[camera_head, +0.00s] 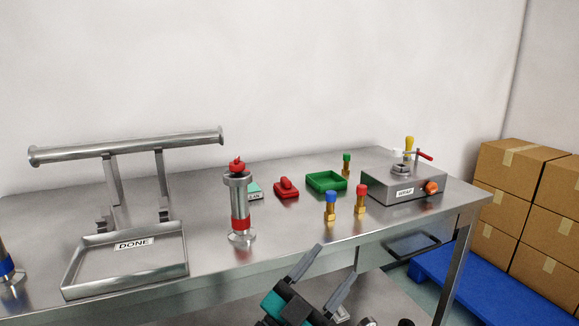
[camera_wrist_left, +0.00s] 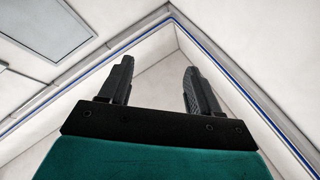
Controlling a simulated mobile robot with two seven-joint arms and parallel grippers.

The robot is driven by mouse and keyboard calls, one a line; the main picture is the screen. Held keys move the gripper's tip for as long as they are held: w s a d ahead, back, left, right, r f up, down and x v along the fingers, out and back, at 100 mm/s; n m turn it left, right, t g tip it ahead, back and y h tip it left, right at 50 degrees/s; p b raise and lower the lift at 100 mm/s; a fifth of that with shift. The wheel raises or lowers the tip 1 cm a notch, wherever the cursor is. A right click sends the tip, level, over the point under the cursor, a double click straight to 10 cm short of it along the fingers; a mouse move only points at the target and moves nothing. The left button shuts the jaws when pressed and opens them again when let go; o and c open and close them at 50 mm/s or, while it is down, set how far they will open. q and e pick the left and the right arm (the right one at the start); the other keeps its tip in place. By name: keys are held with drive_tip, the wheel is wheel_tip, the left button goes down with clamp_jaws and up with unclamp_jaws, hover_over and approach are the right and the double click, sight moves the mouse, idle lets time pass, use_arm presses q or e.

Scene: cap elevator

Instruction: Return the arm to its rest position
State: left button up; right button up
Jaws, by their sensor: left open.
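My left gripper (camera_head: 322,277) is at the bottom of the head view, in front of the table's front edge. Its two fingers point up and are spread apart with nothing between them. In the left wrist view the gripper (camera_wrist_left: 155,85) is also open and empty, against bare walls and ceiling. It touches none of the table's objects. My right gripper is not in view.
The steel table (camera_head: 285,225) holds a DONE tray (camera_head: 125,268), a metal post with a red band (camera_head: 240,205), a red block (camera_head: 286,189), a green tray (camera_head: 326,182), several coloured-top pieces and a grey box (camera_head: 385,187). Cardboard boxes (camera_head: 520,205) stand right on a blue pallet (camera_head: 470,285).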

use_arm(q)
drive_tip(key=s+a+f+n+y+p, duration=0.1)
drive_tip(key=s+a+f+n+y, duration=0.1)
drive_tip(key=a+f+n+y, duration=0.45)
drive_tip(key=s+a+f+n+y, duration=0.35)
drive_tip(key=a+f, duration=0.35)
drive_tip(key=f, duration=0.3)
drive_tip(key=s+a+f+n+g+y+p, duration=0.1)
drive_tip(key=s+a+f+g+y, duration=0.4)
drive_tip(key=s+a+f, duration=0.5)
drive_tip(key=shift+s+n, duration=0.7)
drive_tip(key=shift+s, duration=0.4)
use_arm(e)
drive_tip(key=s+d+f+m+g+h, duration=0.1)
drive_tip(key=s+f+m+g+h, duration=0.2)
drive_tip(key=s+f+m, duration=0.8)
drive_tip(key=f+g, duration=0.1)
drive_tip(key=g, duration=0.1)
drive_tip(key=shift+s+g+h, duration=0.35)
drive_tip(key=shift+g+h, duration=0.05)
